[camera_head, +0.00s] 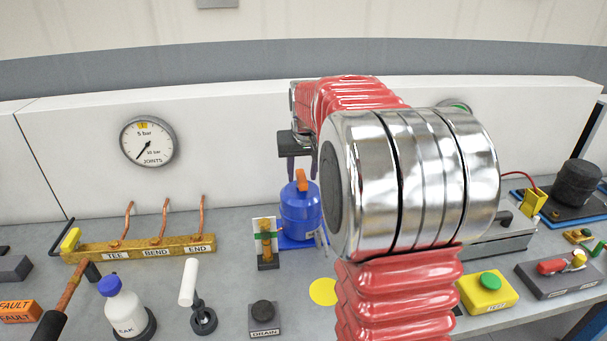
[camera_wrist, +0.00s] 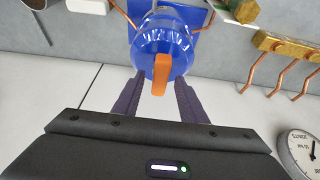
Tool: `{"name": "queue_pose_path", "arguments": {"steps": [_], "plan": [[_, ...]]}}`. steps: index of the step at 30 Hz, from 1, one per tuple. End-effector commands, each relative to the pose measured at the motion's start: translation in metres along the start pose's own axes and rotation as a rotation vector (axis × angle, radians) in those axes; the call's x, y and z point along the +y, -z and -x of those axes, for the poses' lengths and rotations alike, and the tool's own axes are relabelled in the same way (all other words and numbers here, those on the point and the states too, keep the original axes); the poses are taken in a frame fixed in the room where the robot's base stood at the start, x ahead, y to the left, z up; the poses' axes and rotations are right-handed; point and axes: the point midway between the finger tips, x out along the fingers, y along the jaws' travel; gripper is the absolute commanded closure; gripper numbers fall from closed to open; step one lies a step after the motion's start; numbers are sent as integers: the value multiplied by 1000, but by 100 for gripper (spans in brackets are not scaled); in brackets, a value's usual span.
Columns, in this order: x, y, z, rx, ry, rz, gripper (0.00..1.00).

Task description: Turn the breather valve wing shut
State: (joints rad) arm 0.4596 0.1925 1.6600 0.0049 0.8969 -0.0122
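The orange wing (camera_head: 301,180) stands on top of a blue pot (camera_head: 300,212) near the back of the bench. In the wrist view the orange wing (camera_wrist: 161,72) points toward my gripper, with the blue pot (camera_wrist: 150,48) behind it. My gripper (camera_wrist: 160,84) is open, one dark finger on each side of the wing's near end, with a visible gap on both sides. In the head view my gripper (camera_head: 301,165) is just above the wing, partly hidden behind my arm. I cannot tell whether the wing lies fully between the fingers.
A brass manifold (camera_head: 140,248) with copper pipes stands left of the pot, and a small brass fitting (camera_head: 266,243) stands close beside it. A gauge (camera_head: 148,141) is on the back wall. A white bottle (camera_head: 124,309) stands at the front left. My arm hides the bench right of the pot.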

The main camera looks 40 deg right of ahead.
Motion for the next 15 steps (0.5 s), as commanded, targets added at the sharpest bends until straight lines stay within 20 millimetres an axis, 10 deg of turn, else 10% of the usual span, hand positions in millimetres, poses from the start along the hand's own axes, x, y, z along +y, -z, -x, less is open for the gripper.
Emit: {"name": "queue_pose_path", "arguments": {"steps": [15], "plan": [[0,0,-11,1,0,0,67]]}}
